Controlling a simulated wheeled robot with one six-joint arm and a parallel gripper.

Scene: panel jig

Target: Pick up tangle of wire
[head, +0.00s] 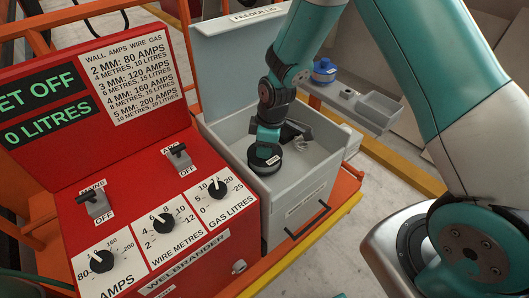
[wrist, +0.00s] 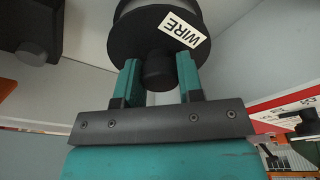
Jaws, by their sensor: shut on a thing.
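My gripper (wrist: 158,75) is shut on the dark hub of a wire spool (wrist: 130,38) with a white WIRE label. In the head view the black spool (head: 264,160) hangs below my gripper (head: 266,140), at the left side of the open grey feeder box (head: 318,178). I cannot tell whether the spool rests on anything. A small pale grey thing, likely the tangle of wire (head: 300,144), lies in the box to the right of the spool, apart from my gripper. It is too small to make out clearly.
A dark block (head: 293,130) sits in the box behind the spool. The feeder lid (head: 240,50) stands open at the back. The red welder panel (head: 150,215) with knobs is to the left. A side shelf (head: 350,102) holds a blue container (head: 324,71) and a grey tray.

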